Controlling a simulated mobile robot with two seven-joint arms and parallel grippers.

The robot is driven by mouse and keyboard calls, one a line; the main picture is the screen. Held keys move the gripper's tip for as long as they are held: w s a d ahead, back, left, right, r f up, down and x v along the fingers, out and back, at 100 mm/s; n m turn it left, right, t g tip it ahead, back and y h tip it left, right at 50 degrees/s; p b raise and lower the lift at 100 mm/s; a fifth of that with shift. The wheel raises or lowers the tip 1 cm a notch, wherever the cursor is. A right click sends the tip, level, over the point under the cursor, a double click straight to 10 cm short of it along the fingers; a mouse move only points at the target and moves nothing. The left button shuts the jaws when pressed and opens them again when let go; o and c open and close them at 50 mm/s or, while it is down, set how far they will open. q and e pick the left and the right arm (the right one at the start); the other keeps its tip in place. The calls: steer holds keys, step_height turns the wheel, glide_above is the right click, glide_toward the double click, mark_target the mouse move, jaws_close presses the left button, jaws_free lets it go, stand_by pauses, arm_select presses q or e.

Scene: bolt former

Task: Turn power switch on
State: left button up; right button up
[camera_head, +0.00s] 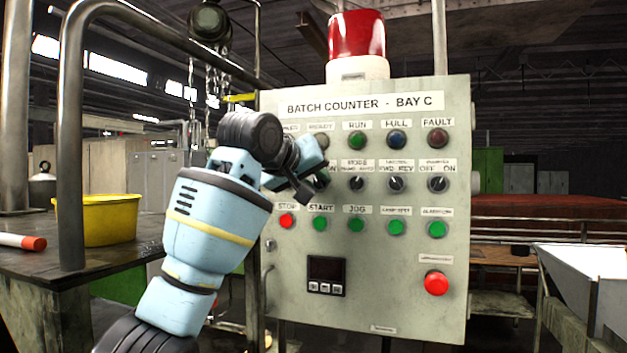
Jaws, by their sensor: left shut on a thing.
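The grey control panel (390,270) reads "BATCH COUNTER - BAY C". Its second row holds black selector switches; the label above the left one is mostly covered and shows "ON" at its right end. My left gripper (306,187) is at the left part of this row, against the panel face. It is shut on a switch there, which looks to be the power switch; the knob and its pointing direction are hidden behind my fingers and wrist. The lamp (322,141) near my wrist looks unlit. My right gripper is not in view.
A red emergency button (436,283) and several green buttons sit lower on the panel. A red beacon (356,35) tops it. A yellow bowl (97,219) stands on the left table. A metal rail (72,150) rises left of my arm. Hanging chains are behind.

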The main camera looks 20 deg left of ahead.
arm_select(q)
steer(key=m+y, duration=0.2)
steer(key=m, duration=0.1)
steer(key=shift+d+r+m, duration=0.1)
steer(key=shift+d+m, duration=0.1)
steer(key=shift+m, duration=0.1)
steer(key=m+y, duration=0.1)
steer(key=m, duration=0.1)
steer(key=m+y, duration=0.2)
steer(key=shift+d+y, duration=0.2)
steer(key=shift+y, duration=0.1)
stand_by(0.5)
steer(key=o, duration=1)
steer(key=v, duration=0.7)
steer(key=shift+s+d, duration=0.1)
steer(key=shift+s, duration=0.35)
